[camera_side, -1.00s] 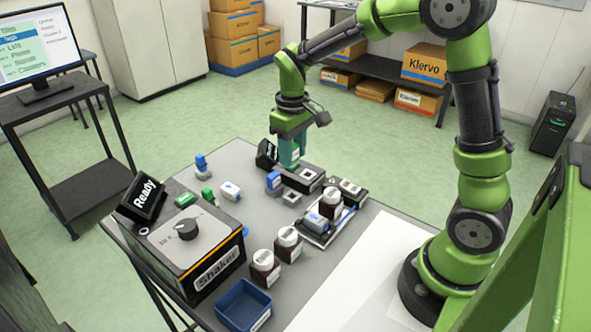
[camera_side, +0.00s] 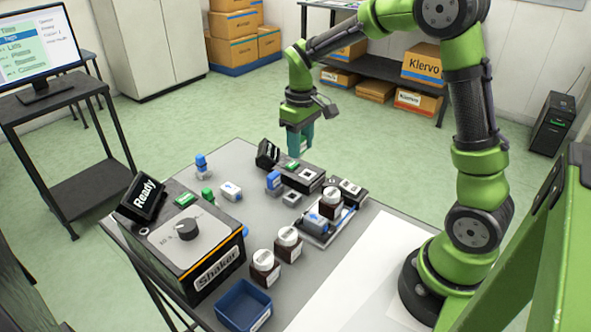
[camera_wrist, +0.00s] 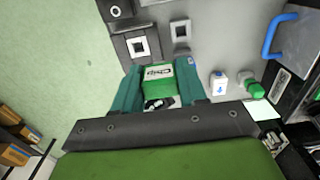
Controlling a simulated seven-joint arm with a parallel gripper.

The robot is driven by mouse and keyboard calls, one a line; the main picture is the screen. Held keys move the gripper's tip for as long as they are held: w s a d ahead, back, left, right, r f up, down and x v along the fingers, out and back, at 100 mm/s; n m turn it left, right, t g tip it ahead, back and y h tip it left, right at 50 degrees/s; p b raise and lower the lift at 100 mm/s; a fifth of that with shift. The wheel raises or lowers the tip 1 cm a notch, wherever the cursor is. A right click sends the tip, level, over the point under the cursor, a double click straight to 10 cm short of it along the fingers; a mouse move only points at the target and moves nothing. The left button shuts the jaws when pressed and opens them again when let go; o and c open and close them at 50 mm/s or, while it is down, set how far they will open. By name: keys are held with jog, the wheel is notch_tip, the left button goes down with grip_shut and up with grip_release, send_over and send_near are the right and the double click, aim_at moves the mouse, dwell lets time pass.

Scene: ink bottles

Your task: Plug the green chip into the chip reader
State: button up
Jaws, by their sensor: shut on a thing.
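The green chip (camera_wrist: 159,78), with a white label, shows between the two teal fingers of my gripper (camera_wrist: 160,88) in the wrist view, and the fingers are shut on it. In the side view my gripper (camera_side: 299,150) is over the back end of the dark chip reader (camera_side: 314,184), pointing down. The reader's small tilted black screen (camera_side: 267,154) stands just left of the gripper. A green patch (camera_side: 293,166) shows on the reader just below the fingertips; I cannot tell from here whether it is part of the chip. Square sockets show along the reader in the wrist view (camera_wrist: 138,46).
A separate small socket block (camera_side: 291,198), a blue block (camera_side: 274,181) and a white-and-blue piece (camera_side: 231,191) are near the reader. The shaker (camera_side: 190,240), brown bottles (camera_side: 264,268) and a blue bin (camera_side: 243,304) are nearer the front. The table's back edge is close behind.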

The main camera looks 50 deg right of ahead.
jog(key=shift+w+d+f, duration=0.1)
jog(key=shift+d+f, duration=0.6)
jog(key=shift+f, duration=0.6)
jog(key=shift+s+d+f, duration=0.1)
jog(key=shift+d+f, duration=0.55)
jog(key=shift+f, duration=0.6)
jog(key=shift+w+d+f, duration=0.1)
jog(key=shift+d+f, duration=0.6)
jog(key=shift+f, duration=0.6)
jog(key=shift+f, duration=0.7)
jog(key=o, duration=1.5)
notch_tip(320, 180, up, 7)
dwell(0.4)
